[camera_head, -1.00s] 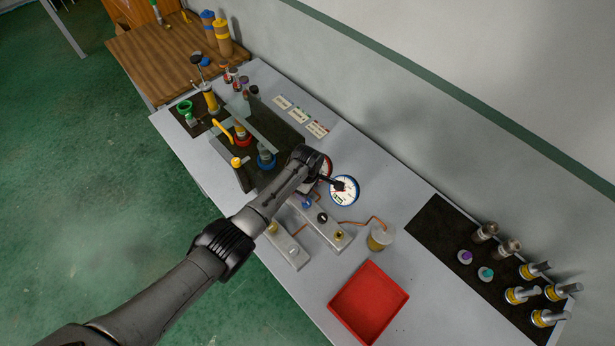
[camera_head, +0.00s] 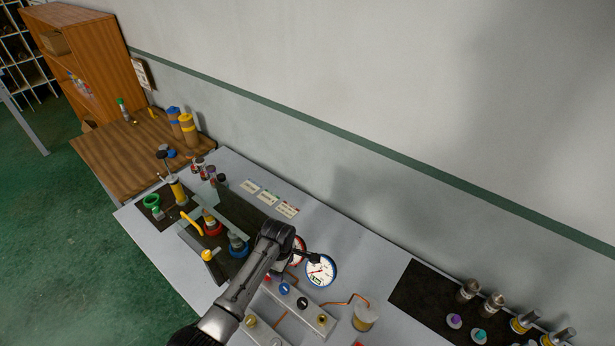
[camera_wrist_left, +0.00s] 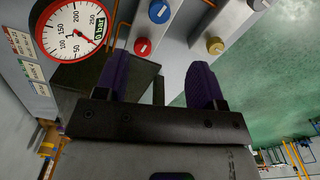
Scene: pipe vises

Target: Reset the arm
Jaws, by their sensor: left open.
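My left arm comes in from the bottom of the head view, and its wrist (camera_head: 276,240) is over the middle of the grey bench (camera_head: 350,230). In the left wrist view my left gripper (camera_wrist_left: 160,82) is open, with two purple fingers apart and nothing seen between them. Its fingers cannot be made out in the head view. A round dial gauge with a red rim (camera_wrist_left: 73,32) is beside the fingers at upper left. My right gripper is in no view.
A blue-rimmed gauge (camera_head: 321,271), a valve block (camera_head: 300,304) and a copper pipe lie close to the wrist. A glass-screened vise station (camera_head: 205,232) is to the left. A dark mat (camera_head: 425,292) with metal fittings is at right. A wall bounds the back.

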